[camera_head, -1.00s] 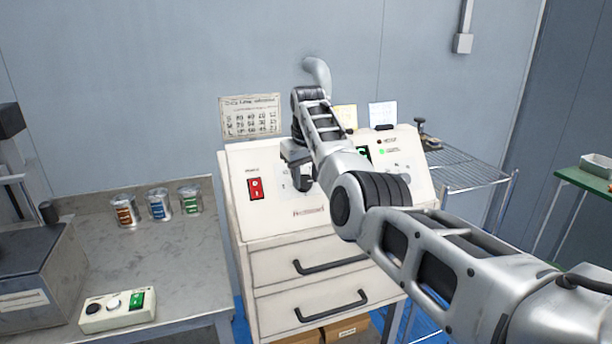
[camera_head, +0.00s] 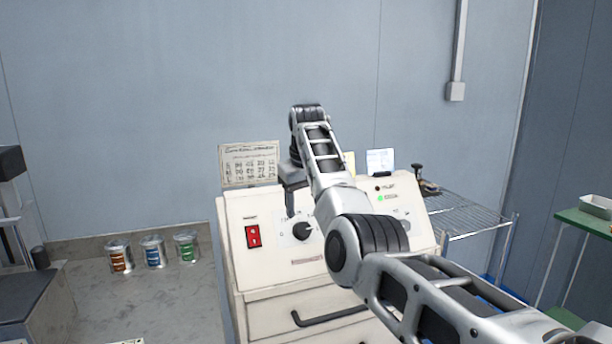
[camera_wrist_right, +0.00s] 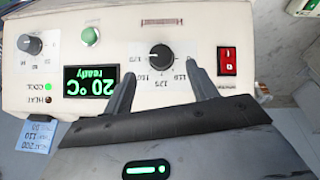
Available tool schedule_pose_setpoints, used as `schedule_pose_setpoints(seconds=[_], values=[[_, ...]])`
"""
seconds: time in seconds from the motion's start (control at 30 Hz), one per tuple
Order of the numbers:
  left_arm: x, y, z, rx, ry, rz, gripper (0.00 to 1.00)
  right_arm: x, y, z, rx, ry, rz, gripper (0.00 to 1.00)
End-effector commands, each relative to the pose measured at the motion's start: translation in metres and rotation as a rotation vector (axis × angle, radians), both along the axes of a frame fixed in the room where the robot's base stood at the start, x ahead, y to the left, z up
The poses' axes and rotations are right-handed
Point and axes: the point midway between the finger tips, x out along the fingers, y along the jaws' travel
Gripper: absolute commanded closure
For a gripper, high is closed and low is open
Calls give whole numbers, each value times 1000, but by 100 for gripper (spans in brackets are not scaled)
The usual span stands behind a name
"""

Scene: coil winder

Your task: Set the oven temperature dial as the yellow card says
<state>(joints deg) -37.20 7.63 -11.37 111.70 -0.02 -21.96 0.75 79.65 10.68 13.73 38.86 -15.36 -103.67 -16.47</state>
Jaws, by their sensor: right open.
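The black temperature dial (camera_head: 303,230) sits on the sloped cream oven panel (camera_head: 325,262), right of the red switch. In the right wrist view, upside down, the dial (camera_wrist_right: 162,56) has printed numbers around it. My right gripper (camera_head: 291,208) is open at the panel. In its wrist view its fingers (camera_wrist_right: 162,72) are spread on either side of the dial's near edge; I cannot tell whether they touch it. The yellow card (camera_head: 350,164) is mostly hidden behind my right arm, its writing unreadable. The display (camera_wrist_right: 92,80) reads 20 °C, ready. My left gripper is not in view.
A red switch (camera_head: 253,236) and a second knob (camera_wrist_right: 30,44) flank the dial and display. A printed chart (camera_head: 249,164) and a pale blue card (camera_head: 380,161) stand behind the panel. Several cans (camera_head: 153,252) stand on the left bench. A wire rack (camera_head: 470,214) is at right.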

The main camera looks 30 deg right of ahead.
Motion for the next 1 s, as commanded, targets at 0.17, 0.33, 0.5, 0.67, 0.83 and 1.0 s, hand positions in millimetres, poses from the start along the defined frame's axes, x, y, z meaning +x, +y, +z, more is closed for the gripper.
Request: schedule_pose_setpoints(seconds=[0.17,0.33,0.5,0.67,0.83,1.0], values=[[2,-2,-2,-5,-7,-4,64,-9,5,43,0,-4,0,42],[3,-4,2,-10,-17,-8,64,-17,9,74,1,-1,0,42],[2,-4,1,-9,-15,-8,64,-20,11,90,1,1,0,42],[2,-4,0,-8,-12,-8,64,-21,11,93,1,3,-1,42],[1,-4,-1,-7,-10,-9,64,-21,11,93,1,2,-1,42],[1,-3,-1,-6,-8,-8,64,-21,11,93,1,2,0,42]])
